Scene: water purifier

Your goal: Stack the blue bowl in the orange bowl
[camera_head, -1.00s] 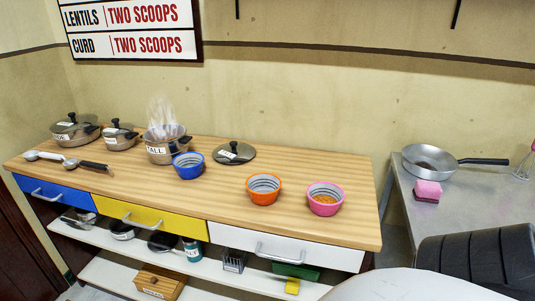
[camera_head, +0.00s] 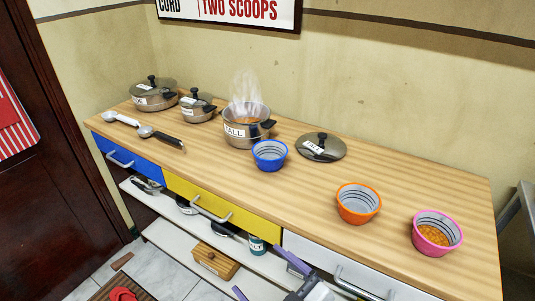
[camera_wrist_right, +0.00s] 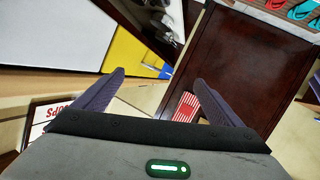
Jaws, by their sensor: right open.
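The blue bowl (camera_head: 269,155) stands upright on the wooden counter in the head view, beside the steaming pot. It looks empty. The orange bowl (camera_head: 358,203) stands upright to its right and nearer the front, also apparently empty. The two bowls are apart. My right gripper (camera_head: 266,278) is at the bottom of the head view, in front of the counter and below its top, away from both bowls. Its fingers are spread with nothing between them in the right wrist view (camera_wrist_right: 155,85). Neither bowl shows there. My left gripper is not in view.
A pink bowl (camera_head: 437,233) with orange food stands right of the orange bowl. A steaming pot (camera_head: 246,128) is just behind the blue bowl, with a loose lid (camera_head: 321,147) to the right. Two lidded pots and scoops occupy the left. The counter (camera_head: 310,185) is clear between the bowls.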

